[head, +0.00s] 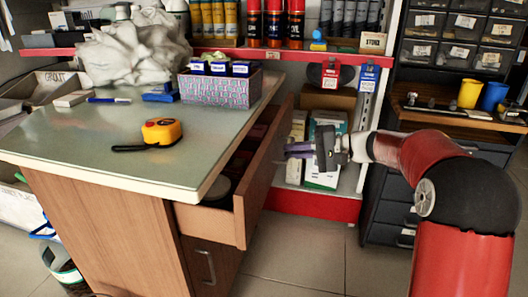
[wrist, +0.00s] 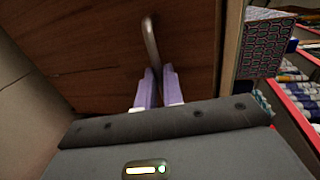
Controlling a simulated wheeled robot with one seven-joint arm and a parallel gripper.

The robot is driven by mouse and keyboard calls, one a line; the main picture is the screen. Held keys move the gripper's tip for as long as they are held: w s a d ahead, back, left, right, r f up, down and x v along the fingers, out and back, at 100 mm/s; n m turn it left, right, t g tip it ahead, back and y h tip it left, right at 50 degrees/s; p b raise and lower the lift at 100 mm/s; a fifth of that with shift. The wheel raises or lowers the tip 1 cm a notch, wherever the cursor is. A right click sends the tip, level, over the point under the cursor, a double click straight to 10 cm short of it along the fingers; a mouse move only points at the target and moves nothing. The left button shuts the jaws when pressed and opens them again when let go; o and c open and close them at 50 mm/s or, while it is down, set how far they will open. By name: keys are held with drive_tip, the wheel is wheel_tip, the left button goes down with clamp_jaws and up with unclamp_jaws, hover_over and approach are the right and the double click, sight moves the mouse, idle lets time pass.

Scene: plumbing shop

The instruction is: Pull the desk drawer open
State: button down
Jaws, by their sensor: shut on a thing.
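The desk (head: 110,150) has a wooden body and a grey-green top. Its upper drawer (head: 243,210) stands pulled out, with its front panel well clear of the desk and its inside showing. In the wrist view the brown drawer front (wrist: 90,50) fills much of the picture, with a metal bar handle (wrist: 151,38) on it. My gripper (wrist: 153,76) has its two purple fingers close together around the end of the handle, shut on it. In the head view my gripper (head: 297,150) reaches the outer face of the drawer front from the right; the handle is hidden there.
A tape measure (head: 161,132), a patterned box (head: 220,88) and a crumpled grey bag (head: 132,48) lie on the desktop. A lower door or drawer with a handle (head: 208,268) is below. Shelving with a red edge (head: 312,206) stands behind. The floor (head: 290,260) in front is clear.

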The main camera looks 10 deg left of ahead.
drive_tip(key=f+p+v, duration=0.1)
drive_tip(key=f+v, duration=0.2)
drive_tip(key=v, duration=1.1)
drive_tip(key=shift+d, duration=0.35)
drive_tip(key=c, duration=1.5)
unclamp_jaws()
drive_tip(key=shift+r, duration=0.1)
drive_tip(key=shift+c, duration=0.2)
drive_tip(key=p+v, duration=0.1)
drive_tip(key=v, duration=0.6)
drive_tip(key=shift+d, duration=0.4)
